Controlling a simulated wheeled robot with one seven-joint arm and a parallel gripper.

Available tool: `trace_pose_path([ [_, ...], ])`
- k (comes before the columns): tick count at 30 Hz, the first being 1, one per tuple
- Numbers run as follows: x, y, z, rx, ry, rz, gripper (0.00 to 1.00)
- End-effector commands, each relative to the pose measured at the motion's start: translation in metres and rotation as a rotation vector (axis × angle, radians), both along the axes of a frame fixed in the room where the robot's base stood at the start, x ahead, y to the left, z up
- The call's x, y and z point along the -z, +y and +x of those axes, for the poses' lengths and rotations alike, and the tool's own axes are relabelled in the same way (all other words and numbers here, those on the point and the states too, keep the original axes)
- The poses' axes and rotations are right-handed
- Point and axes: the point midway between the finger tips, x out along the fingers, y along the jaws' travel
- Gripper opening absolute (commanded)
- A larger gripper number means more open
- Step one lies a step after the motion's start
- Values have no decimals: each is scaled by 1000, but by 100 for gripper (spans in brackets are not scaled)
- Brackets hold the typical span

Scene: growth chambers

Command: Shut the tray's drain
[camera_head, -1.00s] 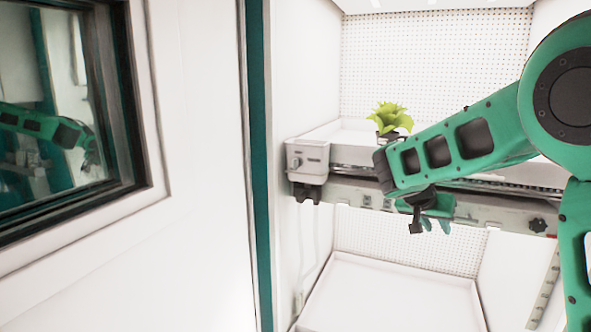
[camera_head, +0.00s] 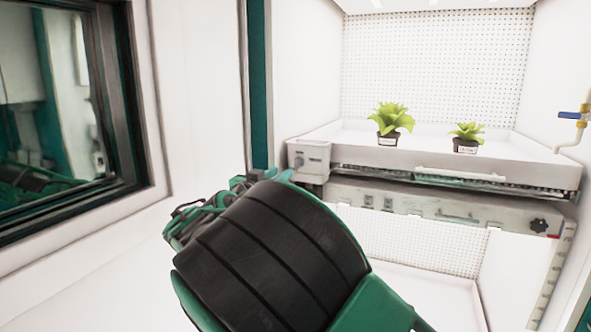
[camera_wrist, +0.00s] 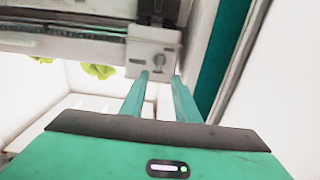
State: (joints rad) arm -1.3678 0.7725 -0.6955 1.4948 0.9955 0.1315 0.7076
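A white tray (camera_head: 400,155) sits on a shelf in the open chamber. At its left front corner is a pale grey box (camera_head: 314,158) with a small round knob (camera_head: 295,163) on its face. I cannot tell for sure that this is the drain. In the wrist view the picture is upside down; the box (camera_wrist: 135,52) and its knob (camera_wrist: 159,61) lie just past the fingertips. My gripper (camera_wrist: 161,77) is open and empty, its two green fingers apart and pointing at the box.
Two potted plants (camera_head: 390,120) (camera_head: 466,137) stand on the tray. A blue-handled valve (camera_head: 569,115) is on the right wall. A grey panel with a black knob (camera_head: 538,225) runs below. A windowed white door (camera_head: 190,100) is at left.

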Motion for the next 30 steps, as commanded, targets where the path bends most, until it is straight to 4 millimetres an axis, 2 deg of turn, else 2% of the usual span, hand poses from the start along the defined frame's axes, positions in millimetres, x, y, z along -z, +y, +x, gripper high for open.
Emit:
trace_pose_path([
  [9, 0, -21, 52, 4, 0, -1, 28],
  [15, 0, -30, 78, 2, 2, 1, 28],
  [21, 0, -34, 91, 2, 2, 0, 28],
  [30, 0, -35, 92, 2, 3, 0, 28],
])
